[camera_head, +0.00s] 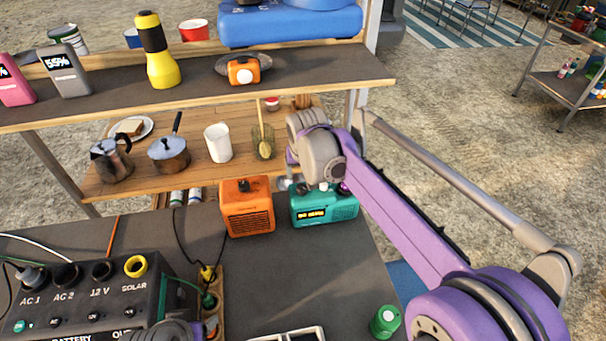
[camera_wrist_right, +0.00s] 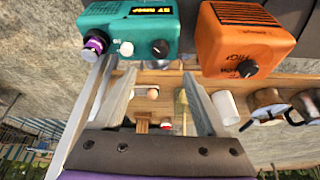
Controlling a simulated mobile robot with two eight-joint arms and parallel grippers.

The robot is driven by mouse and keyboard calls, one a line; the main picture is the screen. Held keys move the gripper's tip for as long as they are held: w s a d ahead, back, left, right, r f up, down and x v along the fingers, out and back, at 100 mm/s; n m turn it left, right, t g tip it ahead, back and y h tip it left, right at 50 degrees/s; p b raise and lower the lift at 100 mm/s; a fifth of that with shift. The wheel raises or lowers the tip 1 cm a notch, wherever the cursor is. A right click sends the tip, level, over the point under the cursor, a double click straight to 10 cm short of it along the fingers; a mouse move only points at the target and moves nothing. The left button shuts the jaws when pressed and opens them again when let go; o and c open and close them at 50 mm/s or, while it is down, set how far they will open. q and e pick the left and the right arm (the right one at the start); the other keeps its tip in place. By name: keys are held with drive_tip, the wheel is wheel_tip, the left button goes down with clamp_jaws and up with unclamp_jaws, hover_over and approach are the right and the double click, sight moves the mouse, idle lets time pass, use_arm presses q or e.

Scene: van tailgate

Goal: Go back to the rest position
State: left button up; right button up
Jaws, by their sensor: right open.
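My right arm comes in from the right in the head view, purple and grey. Its gripper (camera_head: 305,185) is over the back edge of the dark worktop, partly hidden by its own wrist. In the right wrist view, the gripper (camera_wrist_right: 147,70) has its two grey fingers spread, with nothing between them. A teal radio (camera_head: 325,209) stands just by it; it also shows in the wrist view (camera_wrist_right: 130,32), with a purple knob near one finger. I cannot tell whether they touch. My left gripper does not show.
An orange radio (camera_head: 248,208) stands left of the teal one. A power station (camera_head: 85,295) with cables is at front left, and a green can (camera_head: 385,321) at front right. Behind are a wooden shelf (camera_head: 195,182) with a pot and kettle, and an upper shelf (camera_head: 330,68).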

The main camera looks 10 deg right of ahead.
idle(0.4)
drive_tip(key=s+d+f, duration=0.2)
drive_tip(key=s+f, duration=0.1)
drive_tip(key=s, duration=0.7)
drive_tip(key=s+d+f, duration=0.2)
drive_tip(key=s+d, duration=0.1)
drive_tip(key=s, duration=0.7)
drive_tip(key=s+d+f, duration=0.2)
drive_tip(key=s+f, duration=0.1)
drive_tip(key=s, duration=0.8)
drive_tip(key=shift+d+f+n+t, duration=0.35)
drive_tip(key=shift+n+t, duration=0.05)
